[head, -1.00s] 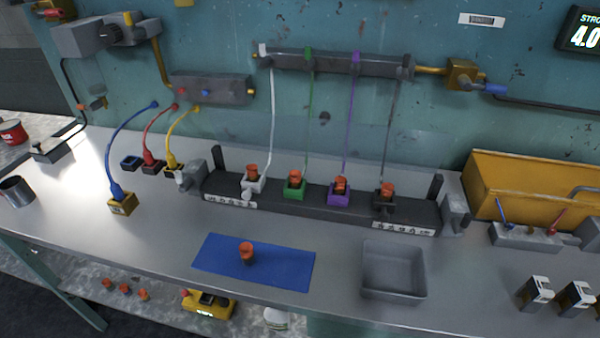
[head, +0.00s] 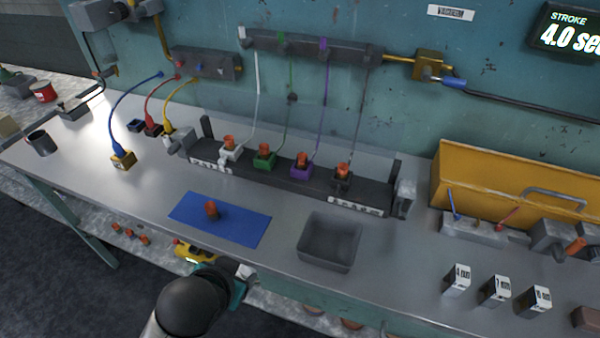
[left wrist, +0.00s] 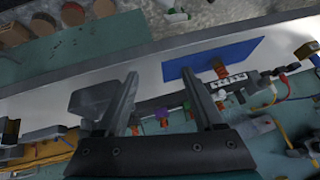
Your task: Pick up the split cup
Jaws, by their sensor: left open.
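An orange cup (head: 211,209) stands on a blue mat (head: 245,228) at the front of the bench. More orange cups sit in the white (head: 229,142), green (head: 264,150), purple (head: 302,160) and dark (head: 343,171) holders of the rack. No split shows clearly at this size, so I cannot tell which cup is split. My left gripper (head: 247,272) is low at the bench's front edge, right of and nearer than the mat. In the left wrist view (left wrist: 160,73) its fingers are apart and empty. The mat's cup shows there too (left wrist: 219,68). My right gripper is not visible.
A grey open bin (head: 330,262) stands right of the mat. Small labelled blocks (head: 495,291) and a yellow toolbox (head: 520,185) are at the right. Thin tubes rise from the rack to the wall. Bare bench lies left of the mat.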

